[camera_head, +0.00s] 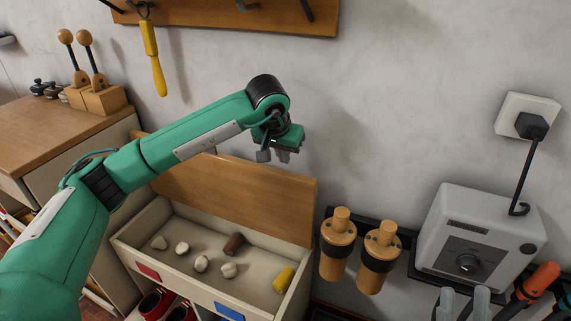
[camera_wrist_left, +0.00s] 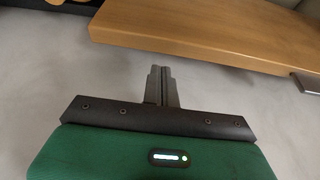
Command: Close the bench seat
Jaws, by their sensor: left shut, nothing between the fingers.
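The bench seat is a pale box (camera_head: 123,246) with its wooden lid (camera_head: 235,195) raised and leaning back near the wall. My left gripper (camera_head: 276,155) is shut and empty, with its fingers pointing down, near the upper right part of the lid in the head view. In the left wrist view its fingers (camera_wrist_left: 161,86) are together, with a wooden edge (camera_wrist_left: 200,32), apparently the lid, beyond them. I cannot tell whether the gripper touches the lid. I cannot make out my right gripper.
Several pale lumps, a brown cylinder (camera_head: 234,244) and a yellow cylinder (camera_head: 284,279) lie inside the box. Two wooden-handled tools (camera_head: 338,246) and a grey appliance (camera_head: 475,240) stand to the right. A wooden cabinet (camera_head: 50,135) is left. A tool board (camera_head: 240,15) hangs above.

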